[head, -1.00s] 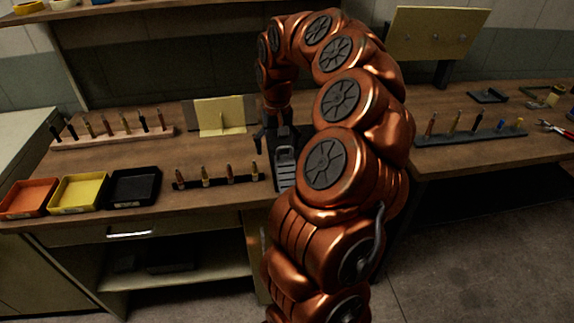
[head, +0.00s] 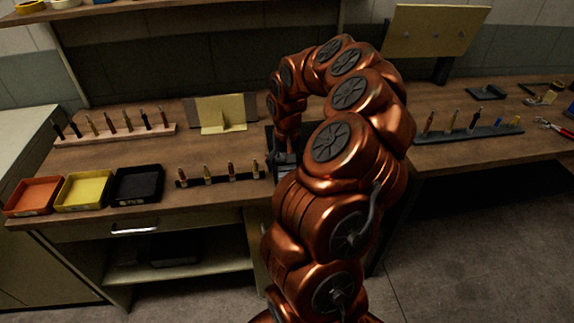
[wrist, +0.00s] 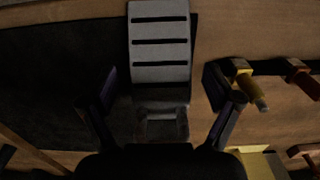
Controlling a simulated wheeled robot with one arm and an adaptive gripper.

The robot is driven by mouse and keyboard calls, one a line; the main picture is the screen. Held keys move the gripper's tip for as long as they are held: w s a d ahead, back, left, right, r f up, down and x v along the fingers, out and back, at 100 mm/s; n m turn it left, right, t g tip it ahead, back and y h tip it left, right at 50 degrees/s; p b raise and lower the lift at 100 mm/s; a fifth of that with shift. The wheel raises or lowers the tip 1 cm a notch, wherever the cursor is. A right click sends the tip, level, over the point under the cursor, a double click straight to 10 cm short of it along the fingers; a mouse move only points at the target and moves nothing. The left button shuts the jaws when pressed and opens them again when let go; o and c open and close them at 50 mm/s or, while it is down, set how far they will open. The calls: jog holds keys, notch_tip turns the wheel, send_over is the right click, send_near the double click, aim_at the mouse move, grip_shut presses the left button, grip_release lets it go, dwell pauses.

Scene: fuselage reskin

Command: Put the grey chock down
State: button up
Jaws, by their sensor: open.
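The grey chock (wrist: 160,45), a block with dark slots across its face and a handle-like loop at its near end, shows in the wrist view. It lies on or just over a dark mat (wrist: 60,65); I cannot tell if it touches. My gripper (wrist: 162,90) is open, with one finger on each side of the chock's near part and visible gaps between fingers and chock. In the head view my gripper (head: 285,155) is at the right end of the left bench, largely hidden by my arm, and little of the chock shows.
A strip with several upright pins (head: 220,178) stands just left of my gripper. Orange (head: 33,211), yellow (head: 84,205) and black (head: 137,199) trays sit at the front left. A yellow upright plate (head: 222,112) stands behind. The right bench holds another pin rack (head: 465,134).

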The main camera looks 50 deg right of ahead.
jog(key=shift+f, duration=0.2)
jog(key=shift+c, duration=0.2)
jog(key=c, duration=1.6)
